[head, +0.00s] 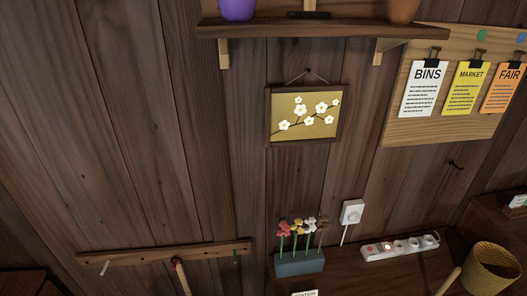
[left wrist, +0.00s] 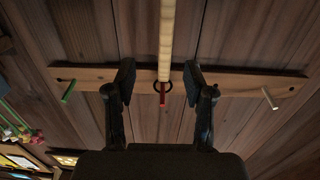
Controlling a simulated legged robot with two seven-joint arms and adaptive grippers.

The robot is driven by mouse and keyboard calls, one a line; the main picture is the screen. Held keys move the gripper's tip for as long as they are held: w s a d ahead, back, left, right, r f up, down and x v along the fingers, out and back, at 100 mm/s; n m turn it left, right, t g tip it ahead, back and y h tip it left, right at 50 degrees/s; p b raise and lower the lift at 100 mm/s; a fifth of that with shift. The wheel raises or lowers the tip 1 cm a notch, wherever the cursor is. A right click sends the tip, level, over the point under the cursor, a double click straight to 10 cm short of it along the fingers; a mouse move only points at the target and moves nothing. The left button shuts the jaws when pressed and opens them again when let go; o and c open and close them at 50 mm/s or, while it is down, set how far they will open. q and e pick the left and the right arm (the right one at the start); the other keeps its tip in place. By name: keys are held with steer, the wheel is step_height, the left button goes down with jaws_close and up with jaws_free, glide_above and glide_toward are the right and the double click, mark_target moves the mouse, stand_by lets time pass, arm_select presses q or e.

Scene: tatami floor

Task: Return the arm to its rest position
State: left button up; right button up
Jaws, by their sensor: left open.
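My left gripper (left wrist: 159,72) is open in the left wrist view, its two dark fingers spread apart. A pale wooden stick (left wrist: 167,35) shows in the gap between them, with a dark ring at its end around a red peg (left wrist: 162,96). The fingers look clear of the stick; how far it lies from them I cannot tell. The peg rail (left wrist: 225,82) runs across behind. In the head view the same rail (head: 130,256) is on the wall at lower left, with something hanging from its middle peg (head: 178,262). Neither gripper shows in the head view.
A framed blossom picture (head: 307,114) hangs mid-wall below a shelf (head: 300,29). A notice board (head: 440,128) is at upper right. Below are a flower planter (head: 300,263), a power strip (head: 400,246) and a woven basket (head: 488,268). The wall left of the picture is bare.

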arm_select(q)
steer(key=s+d+f+m+g+h+p, duration=0.25)
steer(key=s+d+f+g, duration=0.2)
steer(key=s+f, duration=0.3)
steer(key=s+d+f+m+g+h+p, duration=0.1)
steer(key=s+d+f+g+h+p, duration=0.2)
steer(key=s+d+f, duration=0.4)
steer(key=s+f+g+p, duration=0.1)
steer(key=s+f+g, duration=0.3)
steer(key=s, duration=0.5)
steer(key=s+f+m+g+y+p, duration=0.1)
steer(key=s+f+g, duration=0.3)
steer(key=s, duration=0.5)
steer(key=shift+f, duration=0.2)
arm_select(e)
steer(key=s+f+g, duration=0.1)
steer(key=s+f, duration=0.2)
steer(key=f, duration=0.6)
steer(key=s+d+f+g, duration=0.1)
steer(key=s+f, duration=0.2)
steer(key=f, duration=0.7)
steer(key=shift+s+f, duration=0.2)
arm_select(q)
steer(key=shift+w, duration=0.1)
steer(key=shift+c, duration=0.2)
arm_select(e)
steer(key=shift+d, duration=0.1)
